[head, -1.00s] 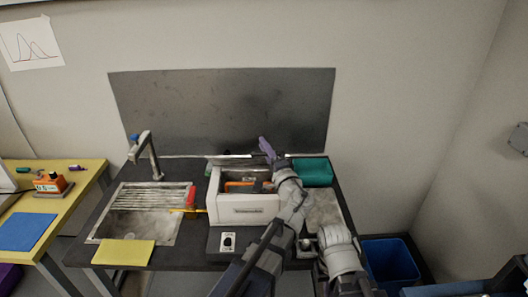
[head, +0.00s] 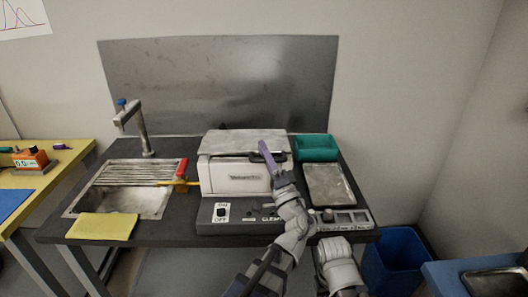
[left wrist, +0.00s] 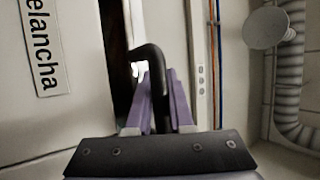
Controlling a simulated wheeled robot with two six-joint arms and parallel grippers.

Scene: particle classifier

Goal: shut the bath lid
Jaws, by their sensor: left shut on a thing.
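The white bath (head: 232,178) stands on the dark bench in the head view. Its grey metal lid (head: 243,141) lies over the top, nearly flat, with its front edge close above the rim. My left gripper (head: 263,149), with purple fingers, is at the lid's front right, shut on the black lid handle (head: 272,157). In the left wrist view the fingers (left wrist: 163,85) are on both sides of the curved black handle (left wrist: 148,58). A dark gap shows beside the white lettered wall there. My right gripper is not seen.
A teal bin (head: 316,148) and a metal tray (head: 328,184) are right of the bath. A control panel (head: 238,216) is in front.

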